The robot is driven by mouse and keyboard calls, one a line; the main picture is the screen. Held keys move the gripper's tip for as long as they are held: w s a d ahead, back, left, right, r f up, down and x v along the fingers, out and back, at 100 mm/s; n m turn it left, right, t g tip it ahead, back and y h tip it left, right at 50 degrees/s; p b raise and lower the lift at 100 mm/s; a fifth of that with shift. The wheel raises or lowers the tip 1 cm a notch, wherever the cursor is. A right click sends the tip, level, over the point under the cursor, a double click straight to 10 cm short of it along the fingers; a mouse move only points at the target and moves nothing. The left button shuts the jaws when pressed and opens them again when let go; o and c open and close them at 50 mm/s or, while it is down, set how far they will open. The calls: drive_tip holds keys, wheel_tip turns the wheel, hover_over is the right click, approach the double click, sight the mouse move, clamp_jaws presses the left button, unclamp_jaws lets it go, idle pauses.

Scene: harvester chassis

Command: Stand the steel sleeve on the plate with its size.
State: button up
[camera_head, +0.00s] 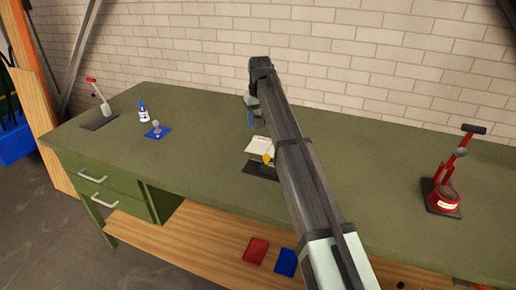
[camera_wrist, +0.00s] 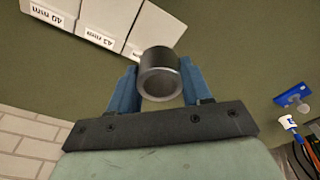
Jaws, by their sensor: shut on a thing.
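My gripper (camera_wrist: 159,72) is shut on the grey steel sleeve (camera_wrist: 160,82), with one blue finger on each side of it. The sleeve's open end faces the wrist camera. In the wrist view a row of pale plates shows beyond: one labelled 40 mm (camera_wrist: 58,7), a middle one (camera_wrist: 100,20) whose label looks like 43 mm, and a third (camera_wrist: 158,25) whose label is mostly hidden by the sleeve. In the head view my gripper (camera_head: 250,118) is above the green bench, and the sleeve cannot be made out. A white plate surface (camera_head: 258,144) shows beside my arm.
A yellow object (camera_head: 268,158) and a dark base (camera_head: 261,171) are partly behind my arm. A red lever tool (camera_head: 445,195) stands at right. A blue-white bottle (camera_head: 143,112), a blue-based item (camera_head: 158,131) and a red-handled lever (camera_head: 101,100) stand at left. Bench between is clear.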

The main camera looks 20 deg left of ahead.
sight(258, 147)
drive_tip(key=m, duration=0.4)
drive_tip(key=shift+w+r+h, duration=0.1)
drive_tip(key=shift+w+h, duration=0.2)
drive_tip(key=shift+w, duration=0.1)
drive_tip(key=m, duration=0.4)
drive_tip(key=shift+f, duration=5)
drive_tip(key=shift+f, duration=0.15)
drive_tip(key=o, duration=1.4)
drive_tip(key=shift+c, duration=0.2)
drive_tip(key=r, duration=0.4)
drive_tip(key=s+r, duration=0.1)
drive_tip(key=r, duration=0.7)
drive_tip(key=shift+s+r, duration=0.1)
drive_tip(key=shift+s, duration=0.1)
drive_tip(key=shift+a, duration=0.1)
